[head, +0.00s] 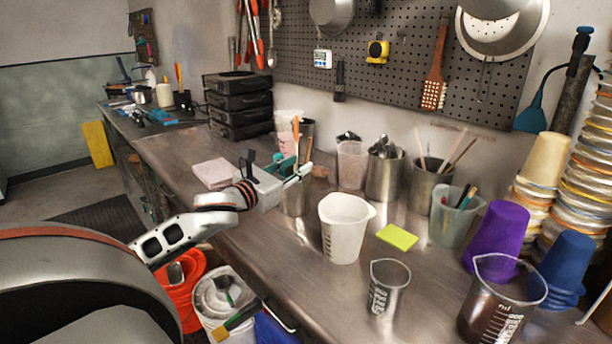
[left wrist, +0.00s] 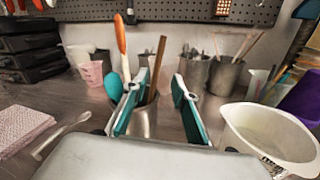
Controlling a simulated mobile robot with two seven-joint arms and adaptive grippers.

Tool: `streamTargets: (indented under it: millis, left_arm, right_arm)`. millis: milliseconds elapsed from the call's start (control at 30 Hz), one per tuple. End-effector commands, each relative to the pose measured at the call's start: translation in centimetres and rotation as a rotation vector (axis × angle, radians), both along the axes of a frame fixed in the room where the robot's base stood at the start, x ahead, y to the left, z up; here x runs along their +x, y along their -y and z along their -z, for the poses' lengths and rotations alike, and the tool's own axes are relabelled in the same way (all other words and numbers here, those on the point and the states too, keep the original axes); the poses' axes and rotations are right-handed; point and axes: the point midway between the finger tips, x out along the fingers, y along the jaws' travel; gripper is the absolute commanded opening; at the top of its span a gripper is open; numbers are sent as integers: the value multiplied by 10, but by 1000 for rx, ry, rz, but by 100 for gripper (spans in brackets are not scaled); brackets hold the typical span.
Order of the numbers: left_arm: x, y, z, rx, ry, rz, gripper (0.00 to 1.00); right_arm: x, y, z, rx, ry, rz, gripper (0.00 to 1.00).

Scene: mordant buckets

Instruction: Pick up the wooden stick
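A brown wooden stick (left wrist: 157,66) stands tilted in a metal cup (left wrist: 143,124), between the two teal fingers of my left gripper (left wrist: 158,100) in the left wrist view. The fingers are apart, and I see no contact with the stick. In the head view the left gripper (head: 291,172) is over the metal cup (head: 294,203), and the stick (head: 309,150) shows just behind it. An orange-handled utensil (left wrist: 121,36) and a teal spoon head (left wrist: 113,86) stand close on the left of the stick. My right gripper is not in view.
Behind are a metal utensil container (head: 385,178) and one with thin wooden sticks (head: 428,190). A pink cloth (head: 213,173) lies on the left.

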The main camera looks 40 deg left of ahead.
Motion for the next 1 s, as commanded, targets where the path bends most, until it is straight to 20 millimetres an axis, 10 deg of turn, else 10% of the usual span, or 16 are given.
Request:
streamTargets:
  millis: [1000]
  left_arm:
    - [56, -12, -9, 0, -1, 0, 27]
  right_arm:
    - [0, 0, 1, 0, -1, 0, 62]
